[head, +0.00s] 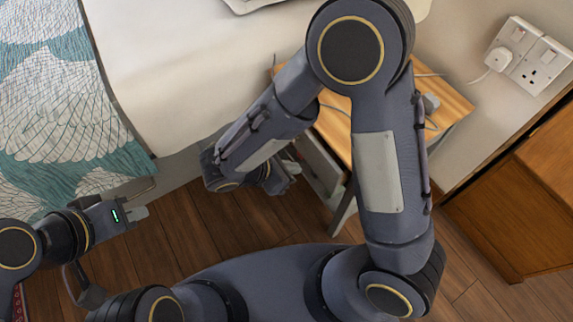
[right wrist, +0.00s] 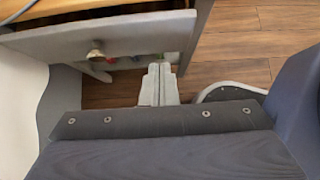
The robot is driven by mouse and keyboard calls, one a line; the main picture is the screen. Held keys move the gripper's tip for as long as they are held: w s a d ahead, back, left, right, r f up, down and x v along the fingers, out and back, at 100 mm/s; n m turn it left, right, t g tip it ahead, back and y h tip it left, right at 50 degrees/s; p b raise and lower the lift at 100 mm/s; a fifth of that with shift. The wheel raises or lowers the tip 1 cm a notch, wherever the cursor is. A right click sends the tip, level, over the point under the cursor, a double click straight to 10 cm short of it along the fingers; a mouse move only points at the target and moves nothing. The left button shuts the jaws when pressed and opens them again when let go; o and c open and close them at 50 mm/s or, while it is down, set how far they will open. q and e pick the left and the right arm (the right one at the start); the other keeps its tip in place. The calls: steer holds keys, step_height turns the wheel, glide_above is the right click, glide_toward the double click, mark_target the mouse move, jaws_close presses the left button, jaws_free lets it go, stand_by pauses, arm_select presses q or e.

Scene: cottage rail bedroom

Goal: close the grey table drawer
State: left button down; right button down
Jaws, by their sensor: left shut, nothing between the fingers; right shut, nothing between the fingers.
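The small table has a wooden top (head: 447,103) and grey sides, and is partly hidden behind my right arm in the head view. Its grey drawer (head: 318,165) shows at the table's left side. In the right wrist view the drawer front (right wrist: 120,38) has a round knob (right wrist: 96,56), and a dark gap shows along its top edge, so it looks open a little. My right gripper (right wrist: 158,84) is shut and empty, just below and right of the drawer front; contact cannot be told. My left gripper (head: 136,213) is shut and empty, far left of the table.
A bed with a white sheet (head: 180,60) and a teal patterned cover (head: 55,110) lies to the left. A wall socket (head: 527,58) and a wooden cabinet (head: 520,205) are at the right. A cable lies on the table.

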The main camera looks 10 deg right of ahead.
mark_target(329, 157)
steer(key=d+f, duration=0.1)
steer(key=d, duration=0.1)
steer(key=w+d+f+b, duration=0.1)
steer(key=d, duration=0.1)
steer(key=w+d+f, duration=0.1)
steer(key=d, duration=0.1)
steer(key=shift+d+f+b, duration=0.1)
steer(key=shift+f+b, duration=0.2)
steer(key=shift+f, duration=0.1)
steer(key=shift+w+d, duration=0.25)
steer(key=shift+d, duration=0.3)
steer(key=shift+w+d, duration=0.25)
steer(key=shift+d, duration=0.4)
steer(key=shift+w+d, duration=0.25)
steer(key=shift+d, duration=0.4)
steer(key=shift+a, duration=0.15)
